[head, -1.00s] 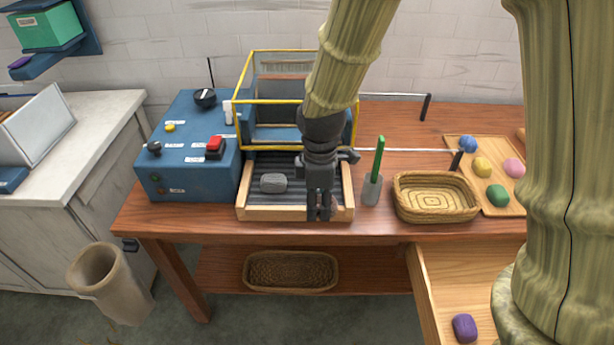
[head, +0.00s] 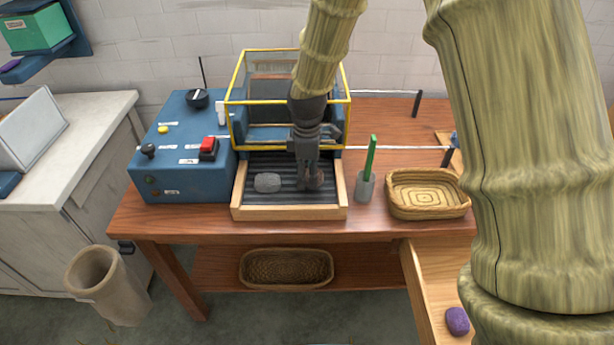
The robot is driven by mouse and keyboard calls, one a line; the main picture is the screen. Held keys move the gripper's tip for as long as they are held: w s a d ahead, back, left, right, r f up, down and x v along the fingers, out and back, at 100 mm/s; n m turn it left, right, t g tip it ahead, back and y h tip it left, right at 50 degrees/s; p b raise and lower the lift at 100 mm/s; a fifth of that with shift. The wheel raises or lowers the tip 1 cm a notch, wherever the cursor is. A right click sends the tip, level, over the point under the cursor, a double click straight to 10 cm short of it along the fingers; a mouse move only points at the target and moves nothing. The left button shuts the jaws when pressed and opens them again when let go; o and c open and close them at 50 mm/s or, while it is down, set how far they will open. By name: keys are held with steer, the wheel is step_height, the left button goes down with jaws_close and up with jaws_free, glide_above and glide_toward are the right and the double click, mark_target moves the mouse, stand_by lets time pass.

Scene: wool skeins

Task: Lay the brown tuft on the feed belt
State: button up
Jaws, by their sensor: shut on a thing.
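The feed belt (head: 290,200) is a dark ribbed surface inside a light wooden frame, at the front of the machine in the head view. A grey tuft (head: 268,182) lies on its left half. My gripper (head: 311,184) points down over the right half of the belt. It is shut on the brown tuft (head: 316,180), of which only a small dark brownish part shows at the fingertips. The fingers hide the rest. I cannot tell whether the tuft touches the belt.
A yellow-framed guard (head: 290,101) stands behind the belt, with a blue control box (head: 180,150) at left. A grey cup with a green-handled tool (head: 367,185) and a wicker basket (head: 428,193) stand at right. A purple tuft (head: 457,321) lies in the open drawer.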

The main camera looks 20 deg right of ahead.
mark_target(307, 171)
steer(key=shift+f, duration=0.8)
steer(key=shift+f, duration=0.1)
steer(key=o, duration=0.7)
step_height(307, 171, up, 12)
steer(key=shift+r+b, duration=0.1)
steer(key=shift+b, duration=0.25)
